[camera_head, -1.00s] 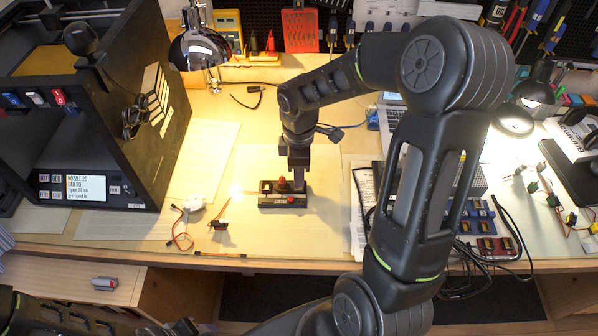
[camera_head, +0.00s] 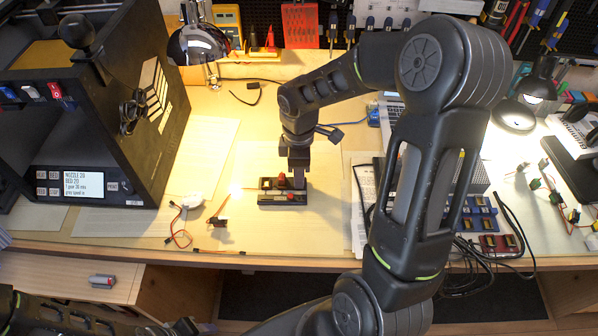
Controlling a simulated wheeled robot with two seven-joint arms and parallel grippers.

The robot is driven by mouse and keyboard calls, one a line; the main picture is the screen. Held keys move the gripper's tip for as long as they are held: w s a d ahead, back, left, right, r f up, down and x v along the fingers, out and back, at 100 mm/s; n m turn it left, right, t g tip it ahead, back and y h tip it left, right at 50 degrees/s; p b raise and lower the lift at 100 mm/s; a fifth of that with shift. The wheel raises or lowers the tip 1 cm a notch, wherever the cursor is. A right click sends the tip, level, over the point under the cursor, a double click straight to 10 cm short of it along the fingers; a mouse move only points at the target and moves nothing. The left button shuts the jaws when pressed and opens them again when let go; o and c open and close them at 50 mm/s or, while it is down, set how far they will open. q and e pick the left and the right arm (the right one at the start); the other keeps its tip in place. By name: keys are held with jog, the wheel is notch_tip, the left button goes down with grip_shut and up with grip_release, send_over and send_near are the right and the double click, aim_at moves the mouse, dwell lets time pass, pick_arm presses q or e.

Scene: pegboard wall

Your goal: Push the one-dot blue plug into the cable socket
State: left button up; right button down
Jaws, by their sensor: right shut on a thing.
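My right gripper (camera_head: 299,176) points straight down at the right half of a small black block (camera_head: 268,199) on the bench. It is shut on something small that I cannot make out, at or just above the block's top. The block has a red knob (camera_head: 282,181) on top and a red spot on its front. No blue plug with one dot can be made out, and the socket opening is hidden or too small to tell. A part of my left arm (camera_head: 60,318) shows at the bottom left; whether its fingers are open cannot be seen.
A black machine (camera_head: 95,110) with a lit screen stands at the left. Thin red and dark wires (camera_head: 180,225) lie left of the block. A lamp (camera_head: 198,42) stands behind. Blue and red blocks (camera_head: 482,222) with cables lie at the right.

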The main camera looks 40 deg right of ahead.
jog(key=shift+f, duration=0.15)
jog(key=c, duration=1.2)
grip_release()
jog(key=shift+r+p, duration=2)
jog(key=shift+r, duration=0.6)
